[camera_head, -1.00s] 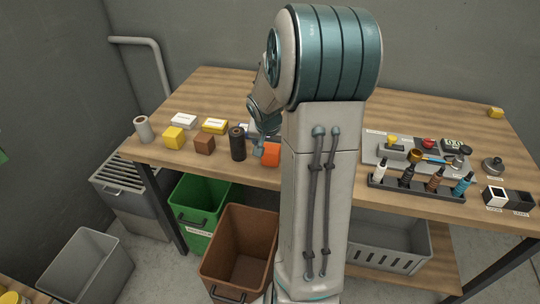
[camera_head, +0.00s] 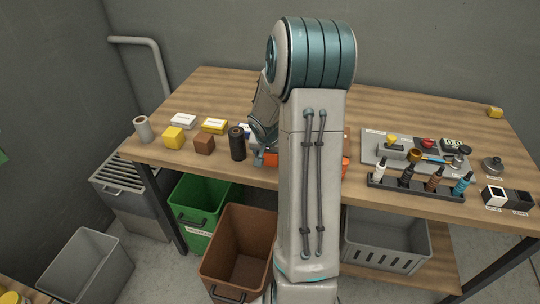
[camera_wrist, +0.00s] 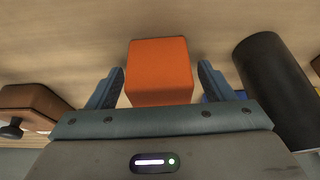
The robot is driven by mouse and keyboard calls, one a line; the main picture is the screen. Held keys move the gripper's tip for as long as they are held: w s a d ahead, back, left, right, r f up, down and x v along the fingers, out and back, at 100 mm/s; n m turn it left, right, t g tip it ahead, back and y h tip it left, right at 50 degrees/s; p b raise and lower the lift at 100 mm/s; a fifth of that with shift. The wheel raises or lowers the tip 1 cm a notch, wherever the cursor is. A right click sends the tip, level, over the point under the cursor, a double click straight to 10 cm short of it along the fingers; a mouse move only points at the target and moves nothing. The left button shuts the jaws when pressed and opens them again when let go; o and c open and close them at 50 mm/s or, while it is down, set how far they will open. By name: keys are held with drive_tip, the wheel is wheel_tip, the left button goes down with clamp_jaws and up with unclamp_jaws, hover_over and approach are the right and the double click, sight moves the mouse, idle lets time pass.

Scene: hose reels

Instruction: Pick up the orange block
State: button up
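The orange block (camera_wrist: 160,68) sits on the table in the wrist view, centred between the two fingers of my gripper (camera_wrist: 161,75). The fingers are open, with a gap on each side of the block. How deep the block lies between them is hard to tell. In the head view only a small part of the orange block (camera_head: 270,160) shows, just left of my arm, near the table's front edge. My arm hides the rest of it and most of my gripper.
A dark cylinder (camera_head: 237,143) stands left of the block and also shows in the wrist view (camera_wrist: 272,88). A brown block (camera_head: 204,144) and yellow block (camera_head: 174,138) are further left. A bottle rack (camera_head: 415,193) stands at right.

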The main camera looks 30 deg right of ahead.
drive_tip(key=c, duration=1)
drive_tip(key=shift+r, duration=0.1)
